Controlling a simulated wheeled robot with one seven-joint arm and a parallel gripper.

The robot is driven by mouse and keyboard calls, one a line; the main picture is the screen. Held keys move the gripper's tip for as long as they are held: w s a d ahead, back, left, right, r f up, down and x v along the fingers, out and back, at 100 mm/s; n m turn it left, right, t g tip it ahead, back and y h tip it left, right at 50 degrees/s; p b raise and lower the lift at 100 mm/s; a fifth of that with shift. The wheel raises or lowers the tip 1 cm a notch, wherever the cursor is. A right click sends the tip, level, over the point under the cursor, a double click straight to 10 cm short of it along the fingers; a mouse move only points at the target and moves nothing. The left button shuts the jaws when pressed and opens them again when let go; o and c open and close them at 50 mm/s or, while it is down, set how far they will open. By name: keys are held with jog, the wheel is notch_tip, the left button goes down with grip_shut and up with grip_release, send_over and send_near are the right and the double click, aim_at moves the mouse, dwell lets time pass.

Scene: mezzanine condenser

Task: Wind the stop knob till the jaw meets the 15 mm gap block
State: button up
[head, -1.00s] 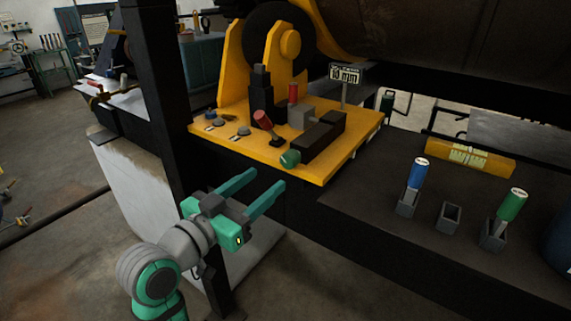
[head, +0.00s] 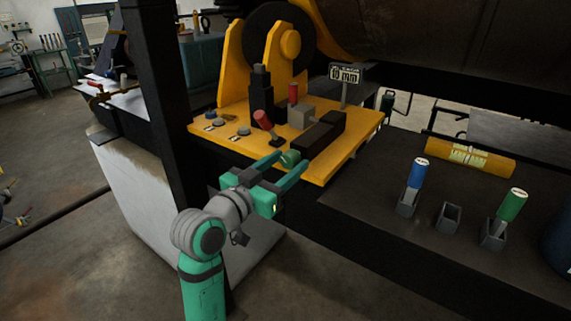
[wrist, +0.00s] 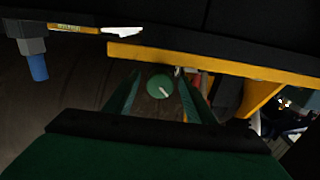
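The green round stop knob (head: 290,158) is on the near end of a dark bar (head: 322,137) on the yellow plate. A grey block with a red grip (head: 300,115) sits between a black post (head: 261,100) and the bar. Whether it is the gap block, and which part is the jaw, I cannot tell.
A sign (head: 345,75) seems to read 10 mm. Blue-gripped (head: 417,172) and green-gripped (head: 513,205) pieces stand in holders beside an empty holder (head: 448,216). A dark upright (head: 155,90) is left of my arm.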

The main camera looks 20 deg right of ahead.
jog(key=c, duration=0.9)
jog(key=shift+o, duration=0.2)
jog(key=shift+m, duration=1.6)
jog(key=o, duration=1)
jog(key=shift+o, duration=0.2)
jog(key=v, duration=1)
jog(key=shift+s+a, duration=0.25)
jog(key=shift+a, duration=0.1)
